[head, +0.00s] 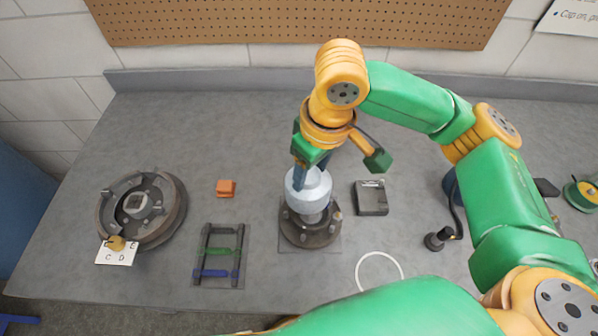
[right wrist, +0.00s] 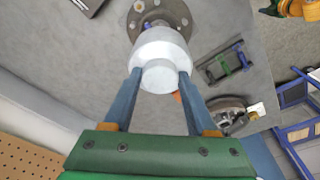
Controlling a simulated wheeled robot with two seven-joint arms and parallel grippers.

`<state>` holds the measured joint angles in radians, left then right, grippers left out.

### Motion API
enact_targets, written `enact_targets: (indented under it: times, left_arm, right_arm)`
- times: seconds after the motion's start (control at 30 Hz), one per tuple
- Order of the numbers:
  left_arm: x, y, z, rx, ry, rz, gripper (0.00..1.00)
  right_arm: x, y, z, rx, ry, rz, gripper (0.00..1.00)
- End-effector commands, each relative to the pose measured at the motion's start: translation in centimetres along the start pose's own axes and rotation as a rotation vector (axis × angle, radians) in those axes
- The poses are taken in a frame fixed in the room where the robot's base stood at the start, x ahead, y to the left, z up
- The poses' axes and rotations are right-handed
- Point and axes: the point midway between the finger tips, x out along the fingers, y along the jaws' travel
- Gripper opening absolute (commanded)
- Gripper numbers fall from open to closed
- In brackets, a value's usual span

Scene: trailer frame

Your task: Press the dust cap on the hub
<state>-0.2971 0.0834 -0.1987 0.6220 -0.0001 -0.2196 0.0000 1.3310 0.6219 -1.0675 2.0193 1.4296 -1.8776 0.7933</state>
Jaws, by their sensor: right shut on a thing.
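The dust cap (head: 313,192) is a pale grey-white rounded cup. My right gripper (head: 306,176) is shut on it and holds it over the hub (head: 310,235), a dark round flange with studs on a square plate. The hub's centre is partly hidden by the cap. In the right wrist view the cap (right wrist: 160,45) sits between the two blue fingers, with the hub (right wrist: 177,14) beyond it. Part of the hub's neck shows between cap and flange; I cannot tell whether they touch. My left gripper is not in view.
A brake drum assembly (head: 163,205) with a lettered card (head: 117,254) lies at the left. An orange block (head: 226,188), a rack (head: 236,257) with green and blue bars, a dark box (head: 371,200) and a white ring (head: 401,269) lie around the hub. A pegboard (head: 300,22) is behind.

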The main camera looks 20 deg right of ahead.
Motion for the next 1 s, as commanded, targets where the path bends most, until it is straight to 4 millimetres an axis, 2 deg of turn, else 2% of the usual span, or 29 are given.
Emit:
enact_targets:
  times: [0.17,0.53,0.73,1.0]
  left_arm:
    - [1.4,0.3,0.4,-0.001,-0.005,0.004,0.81]
    - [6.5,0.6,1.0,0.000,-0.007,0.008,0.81]
    - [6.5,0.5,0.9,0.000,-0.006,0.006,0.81]
    - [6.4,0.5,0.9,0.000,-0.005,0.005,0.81]
  right_arm:
    - [1.1,0.0,0.2,0.000,0.000,0.001,0.00]
    - [4.9,0.0,0.7,-0.003,0.002,0.001,0.00]
    - [6.2,0.0,0.9,-0.001,0.000,0.000,0.00]
    - [6.3,0.0,0.9,-0.002,0.000,0.000,0.00]
